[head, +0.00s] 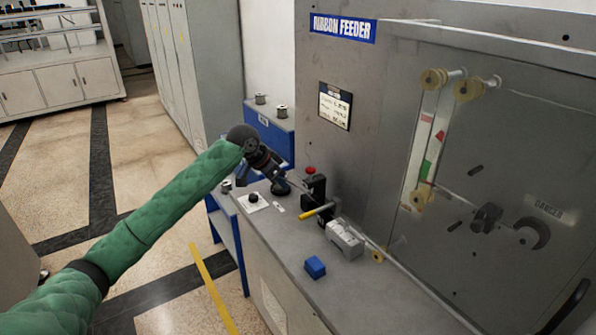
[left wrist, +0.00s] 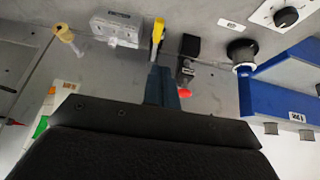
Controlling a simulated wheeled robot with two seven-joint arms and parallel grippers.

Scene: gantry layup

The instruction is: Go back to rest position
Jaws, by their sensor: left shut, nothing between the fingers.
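My left arm in its green sleeve reaches in from the lower left of the head view. My left gripper (head: 281,187) is over the back part of the grey counter (head: 285,235), near the black upright block with a red button (head: 311,172). It is shut and empty. In the left wrist view the gripper's dark blue fingers (left wrist: 163,88) show together, in line with the yellow-handled lever (left wrist: 157,32). I cannot tell whether they touch anything. The lever (head: 318,212) also shows in the head view, just right of the gripper. My right gripper is in neither view.
The ribbon feeder panel (head: 360,110) stands close on the right. A light grey box (head: 345,239) and a blue block (head: 315,267) are on the counter. A knob on a white plate (head: 253,201) is near its left edge. A blue stand (head: 271,132) holds spools. Floor is open at left.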

